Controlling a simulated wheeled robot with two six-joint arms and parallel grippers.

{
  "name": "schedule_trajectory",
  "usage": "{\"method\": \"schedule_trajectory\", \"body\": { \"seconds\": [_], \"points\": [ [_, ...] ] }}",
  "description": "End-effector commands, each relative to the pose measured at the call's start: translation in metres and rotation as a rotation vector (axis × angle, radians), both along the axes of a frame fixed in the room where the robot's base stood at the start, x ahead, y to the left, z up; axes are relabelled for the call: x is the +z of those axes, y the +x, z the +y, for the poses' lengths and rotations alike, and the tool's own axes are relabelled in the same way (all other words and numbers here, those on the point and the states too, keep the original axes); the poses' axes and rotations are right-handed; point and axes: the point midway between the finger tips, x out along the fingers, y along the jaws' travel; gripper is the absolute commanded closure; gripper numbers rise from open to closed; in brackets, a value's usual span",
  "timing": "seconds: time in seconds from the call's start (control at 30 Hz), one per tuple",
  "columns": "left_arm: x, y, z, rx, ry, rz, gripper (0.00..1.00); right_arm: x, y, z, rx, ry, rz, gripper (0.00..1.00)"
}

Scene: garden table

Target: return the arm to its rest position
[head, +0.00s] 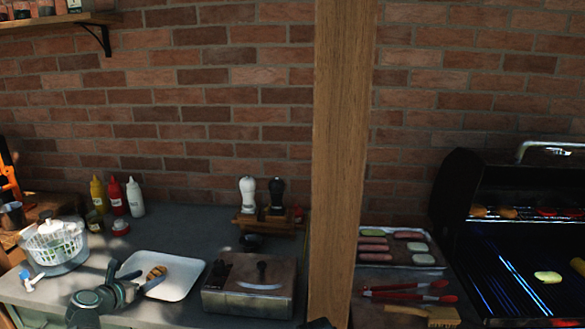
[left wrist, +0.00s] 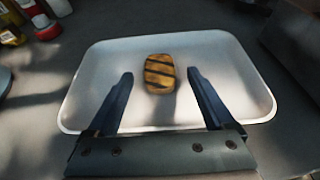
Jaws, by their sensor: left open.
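My left gripper (head: 136,280) is open above the white tray (head: 182,285) on the grey counter. In the left wrist view its two dark fingers (left wrist: 160,92) are spread apart with nothing between them. A grilled yellow piece with dark stripes (left wrist: 159,73) lies on the white tray (left wrist: 98,68), beyond the fingertips and apart from them. The same grilled piece (head: 156,272) shows in the head view beside the gripper. My right gripper is not clearly in view; only a small dark part shows at the bottom edge.
A salad spinner (head: 55,243) stands left of the tray, with sauce bottles (head: 116,196) behind. A metal box (head: 250,285) is right of the tray. A wooden post (head: 340,160) rises mid-view. Beyond it are a food tray (head: 430,259), red tongs (head: 410,297) and an open grill (head: 520,270).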

Motion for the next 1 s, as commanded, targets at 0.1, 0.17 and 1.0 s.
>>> {"method": "schedule_trajectory", "body": {
  "seconds": [0.1, 0.17, 1.0],
  "points": [
    [-0.009, 0.018, -0.002, -0.002, -0.001, 0.000, 0.13, -0.009, 0.000, 0.000, 0.000, 0.000, 0.000, 0.09],
    [-0.011, 0.023, -0.003, -0.001, -0.001, -0.001, 0.13, -0.011, 0.000, 0.000, 0.000, 0.000, 0.000, 0.09],
    [-0.009, 0.024, -0.005, 0.001, -0.001, 0.000, 0.13, -0.009, 0.000, 0.000, 0.000, 0.000, 0.000, 0.09]
  ]
}}
